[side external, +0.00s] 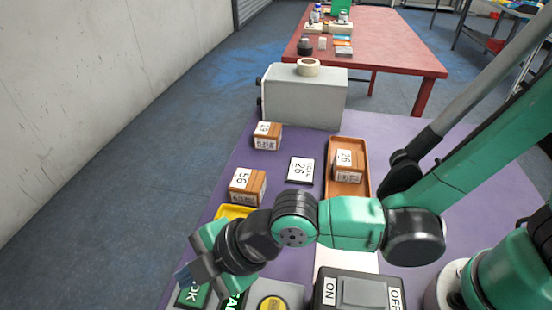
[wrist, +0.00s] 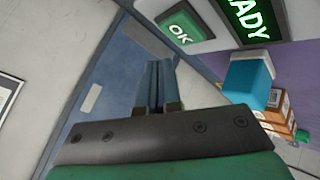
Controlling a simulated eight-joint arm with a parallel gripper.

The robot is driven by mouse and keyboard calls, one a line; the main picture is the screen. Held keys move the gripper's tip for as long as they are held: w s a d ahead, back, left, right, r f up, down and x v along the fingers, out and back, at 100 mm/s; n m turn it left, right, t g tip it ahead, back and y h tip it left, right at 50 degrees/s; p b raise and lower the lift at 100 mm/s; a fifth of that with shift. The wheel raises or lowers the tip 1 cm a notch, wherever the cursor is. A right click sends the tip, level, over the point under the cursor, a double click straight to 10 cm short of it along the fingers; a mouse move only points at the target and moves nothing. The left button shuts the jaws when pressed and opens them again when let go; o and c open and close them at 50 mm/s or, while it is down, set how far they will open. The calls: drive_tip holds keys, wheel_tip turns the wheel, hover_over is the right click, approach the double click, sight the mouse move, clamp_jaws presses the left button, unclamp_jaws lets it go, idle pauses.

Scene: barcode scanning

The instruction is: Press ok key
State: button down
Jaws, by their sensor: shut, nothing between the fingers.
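The green OK key (side external: 193,297) sits at the bottom left of the side external view, on the near edge of the purple table. It also shows in the wrist view (wrist: 181,33), at the top, with white OK letters. My gripper (side external: 184,276) is shut and empty, just above and left of the OK key in the side view. In the wrist view my shut fingers (wrist: 154,75) point up the picture, with the key ahead and to their right. I see a gap in the picture between fingertips and key; contact cannot be judged in the side view.
A dark display (wrist: 252,18) reading READY is beside the key. A yellow button (side external: 272,303) and an ON/OFF switch (side external: 358,292) stand to the right. Numbered boxes (side external: 247,186), a card (side external: 300,170) and a brown tray (side external: 347,188) lie farther back. A blue object (wrist: 248,78) is at right.

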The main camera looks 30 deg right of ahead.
sight(200, 291)
drive_tip(key=shift+r, duration=1.95)
drive_tip(key=w+d+r+m+t+h, duration=0.1)
drive_tip(key=w+d+r+m+h, duration=0.1)
drive_tip(key=d+m, duration=0.4)
drive_tip(key=w+d+r+m+t+h, duration=0.1)
drive_tip(key=w+d+m, duration=0.2)
drive_tip(key=d, duration=0.5)
drive_tip(key=s+d+m+h, duration=0.2)
drive_tip(key=d+m, duration=0.3)
drive_tip(key=d, duration=0.3)
drive_tip(key=s+d+m+h, duration=0.1)
drive_tip(key=d+m+h, duration=0.1)
drive_tip(key=d+m, duration=0.4)
drive_tip(key=shift+s+d+r+h, duration=0.3)
drive_tip(key=shift+s+d+r, duration=0.1)
drive_tip(key=shift+d, duration=0.55)
